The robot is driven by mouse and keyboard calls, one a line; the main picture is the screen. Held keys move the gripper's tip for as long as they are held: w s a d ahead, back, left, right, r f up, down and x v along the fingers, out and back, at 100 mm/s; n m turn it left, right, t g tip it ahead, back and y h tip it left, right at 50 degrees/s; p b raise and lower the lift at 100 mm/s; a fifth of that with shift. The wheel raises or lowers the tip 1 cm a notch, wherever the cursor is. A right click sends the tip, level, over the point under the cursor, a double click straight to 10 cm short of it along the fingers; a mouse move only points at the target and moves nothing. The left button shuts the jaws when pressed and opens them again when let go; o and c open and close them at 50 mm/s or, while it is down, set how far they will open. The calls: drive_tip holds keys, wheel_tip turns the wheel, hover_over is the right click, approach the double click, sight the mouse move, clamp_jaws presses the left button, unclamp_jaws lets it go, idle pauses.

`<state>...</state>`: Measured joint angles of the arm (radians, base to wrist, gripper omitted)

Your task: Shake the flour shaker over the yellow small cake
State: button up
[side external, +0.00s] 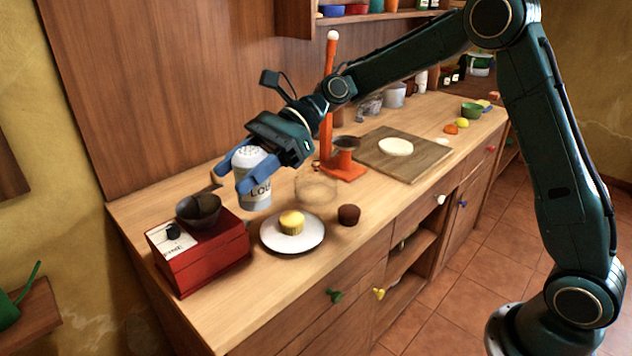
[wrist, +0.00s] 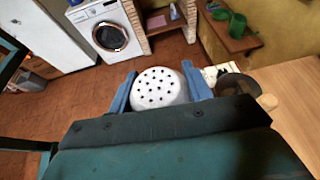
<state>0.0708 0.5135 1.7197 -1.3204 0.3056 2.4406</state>
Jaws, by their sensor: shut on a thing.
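The flour shaker (side external: 255,193) is a white can with dark lettering and a lid with holes. My gripper (side external: 242,172) has its blue fingers shut on the shaker and holds it near upright, slightly tilted. In the wrist view the shaker's perforated lid (wrist: 160,88) shows between the fingers. The yellow small cake (side external: 291,222) sits on a white plate (side external: 316,237) on the counter. The shaker is to the left of and above the cake in the side view. I cannot tell its exact height over the counter.
A red scale (side external: 205,262) with a dark bowl (side external: 198,209) stands left of the plate. A dark brown cake (side external: 349,214) and a clear glass bowl (side external: 316,187) are close by. An orange stand (side external: 330,110) and a wooden board (side external: 415,165) are behind.

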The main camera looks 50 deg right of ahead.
drive_tip(key=w+d+f+h, duration=0.1)
drive_tip(key=w+d+f, duration=0.2)
drive_tip(key=d, duration=0.4)
drive_tip(key=w+d+f+h, duration=0.2)
drive_tip(key=w+d+f, duration=0.1)
drive_tip(key=d, duration=0.4)
drive_tip(key=shift+w+f, duration=0.25)
drive_tip(key=shift+f+h, duration=0.1)
drive_tip(key=shift+h, duration=0.3)
